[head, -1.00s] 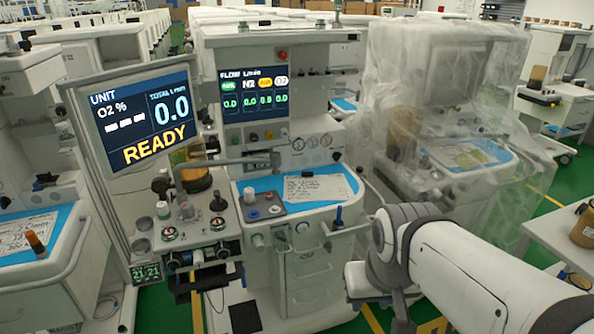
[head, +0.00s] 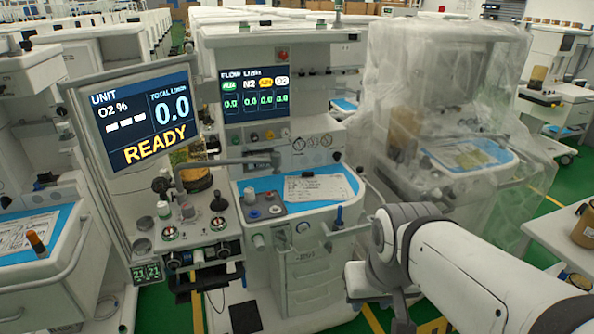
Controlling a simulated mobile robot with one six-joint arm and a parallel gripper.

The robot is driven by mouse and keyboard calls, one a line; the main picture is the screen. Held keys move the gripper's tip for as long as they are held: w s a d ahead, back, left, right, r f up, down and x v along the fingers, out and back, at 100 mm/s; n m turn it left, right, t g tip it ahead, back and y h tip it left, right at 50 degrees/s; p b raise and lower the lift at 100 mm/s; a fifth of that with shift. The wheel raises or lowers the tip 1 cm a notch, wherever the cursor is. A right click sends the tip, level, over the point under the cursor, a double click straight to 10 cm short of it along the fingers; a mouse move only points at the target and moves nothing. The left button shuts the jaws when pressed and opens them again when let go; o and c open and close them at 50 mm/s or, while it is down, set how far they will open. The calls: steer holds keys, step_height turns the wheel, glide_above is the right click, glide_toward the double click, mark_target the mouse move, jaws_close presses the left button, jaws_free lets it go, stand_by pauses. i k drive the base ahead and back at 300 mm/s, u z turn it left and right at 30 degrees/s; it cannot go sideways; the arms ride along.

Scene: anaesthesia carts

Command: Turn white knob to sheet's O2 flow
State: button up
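A paper sheet (head: 325,190) with handwritten-looking lines lies on the blue work surface of the central cart, under a dark clip (head: 307,174). Its text is too small to read. Left of it, a small grey panel (head: 290,207) carries a blue-topped knob (head: 250,196) and a small whitish knob (head: 274,210). Pale knobs (head: 163,209) also stand on the side unit at left. I cannot tell which is the task's white knob. The flow display (head: 254,94) shows several columns, including O2, with readings too small to be sure of. My gripper is not in view.
A tilted monitor (head: 136,115) reads READY, with total flow 0.0. A jointed bar (head: 230,162) reaches across the cart's left side. My arm comes in from the lower right. A plastic-draped cart (head: 450,120) stands at right, and another cart (head: 35,220) at left.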

mark_target(285, 132)
steer(key=k, duration=1.3)
steer(key=u, duration=0.55)
steer(key=i, duration=2.2)
steer(key=z, duration=0.55)
steer(key=k, duration=0.85)
steer(key=z, duration=0.2)
steer(key=i, duration=0.4)
steer(key=u, duration=0.05)
